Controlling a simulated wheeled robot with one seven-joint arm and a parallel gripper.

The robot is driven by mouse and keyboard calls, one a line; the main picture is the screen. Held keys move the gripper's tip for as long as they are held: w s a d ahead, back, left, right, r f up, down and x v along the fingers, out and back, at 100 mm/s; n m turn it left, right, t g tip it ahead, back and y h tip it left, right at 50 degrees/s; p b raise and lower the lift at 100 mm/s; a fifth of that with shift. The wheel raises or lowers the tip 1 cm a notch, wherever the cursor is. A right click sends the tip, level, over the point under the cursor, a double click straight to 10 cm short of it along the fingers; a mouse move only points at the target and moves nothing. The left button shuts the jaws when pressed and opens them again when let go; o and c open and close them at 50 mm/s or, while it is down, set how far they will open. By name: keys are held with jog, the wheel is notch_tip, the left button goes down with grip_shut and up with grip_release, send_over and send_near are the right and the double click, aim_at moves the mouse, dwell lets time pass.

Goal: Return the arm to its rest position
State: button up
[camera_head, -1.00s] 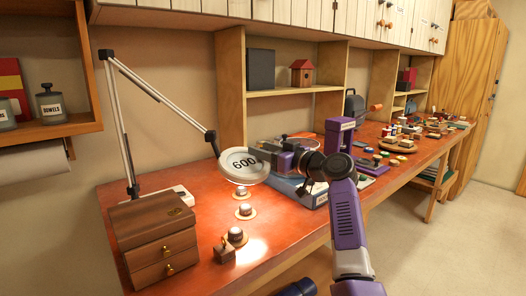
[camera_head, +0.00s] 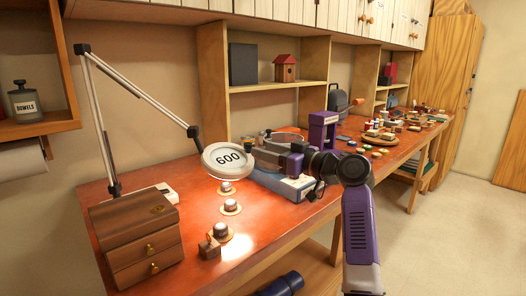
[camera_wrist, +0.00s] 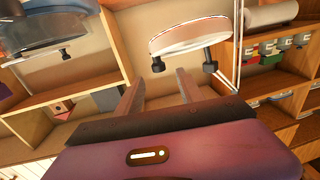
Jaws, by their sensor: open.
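My arm (camera_head: 360,225) rises from the lower right in the head view and bends left at a black joint above the bench. My gripper (camera_wrist: 159,80) shows in the wrist view with its two fingers apart and nothing between them. In the head view the gripper end is small and partly lost against the clutter behind it, close to the right of the round lamp head (camera_head: 228,160) marked 600. The wrist view is tilted and shows a round, pale-rimmed head (camera_wrist: 190,36) beyond the fingertips, apart from them.
The red-topped bench (camera_head: 200,205) holds a wooden drawer box (camera_head: 135,245), several small knobs on discs, a blue box (camera_head: 285,185) under the gripper end and a purple stand (camera_head: 322,132) behind the arm. Shelves and cupboards (camera_head: 350,20) line the wall. The floor (camera_head: 460,220) at right is clear.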

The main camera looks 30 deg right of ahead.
jog(key=s+d+r+m+t+h, duration=0.2)
jog(key=d+m+t+h, duration=0.1)
jog(key=d+m+h, duration=0.25)
jog(key=s+a+f+m+h+p, duration=0.25)
jog(key=s+f+h, duration=0.35)
jog(key=s+f, duration=0.9)
jog(key=s+a+f+n+g+y+p, duration=0.1)
jog(key=s+a, duration=0.4)
jog(key=s, duration=0.8)
jog(key=s+a+f+n+g+y+p, duration=0.1)
jog(key=s+a+f, duration=0.3)
jog(key=s, duration=1)
jog(key=s+a+f+n+g+y+p, duration=0.1)
jog(key=s+a+f+g+y+p, duration=0.1)
jog(key=s+a, duration=0.6)
jog(key=s+f, duration=0.1)
jog(key=s, duration=0.5)
jog(key=shift+n+g+y, duration=0.3)
jog(key=shift+g+y, duration=0.05)
jog(key=shift+g, duration=0.05)
